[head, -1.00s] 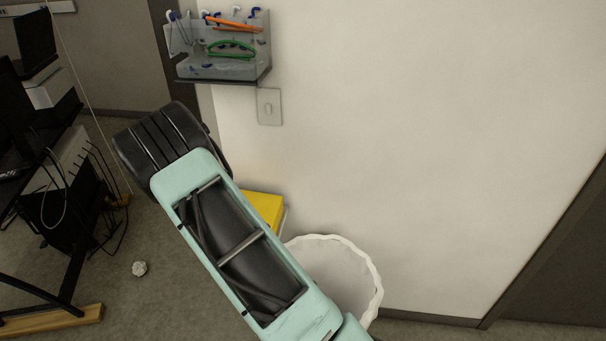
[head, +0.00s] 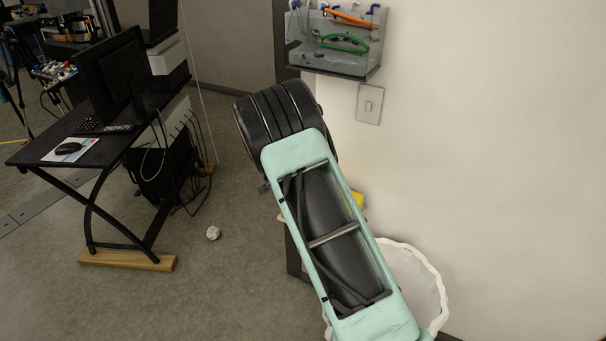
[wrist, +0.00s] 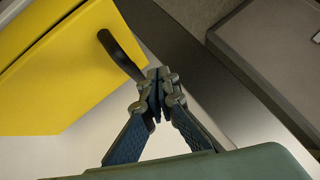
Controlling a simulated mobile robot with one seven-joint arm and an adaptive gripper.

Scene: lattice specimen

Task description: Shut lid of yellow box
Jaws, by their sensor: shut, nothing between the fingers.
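The yellow box (wrist: 55,75) fills the upper left of the wrist view. A dark edge line crosses its yellow faces, and a black handle (wrist: 120,52) sticks out from it. I cannot tell how far its lid is open. My gripper (wrist: 157,82) is shut and empty, with its fingertips close to the lower end of the handle; I cannot tell whether they touch. In the head view only a small yellow part of the box (head: 359,200) shows beside my arm, which hides the rest and my fingers.
A white-lined bin (head: 425,275) stands beside the box against the wall. A wall rack (head: 335,55) hangs above, over a light switch (head: 369,104). A black desk (head: 90,150) stands at left.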

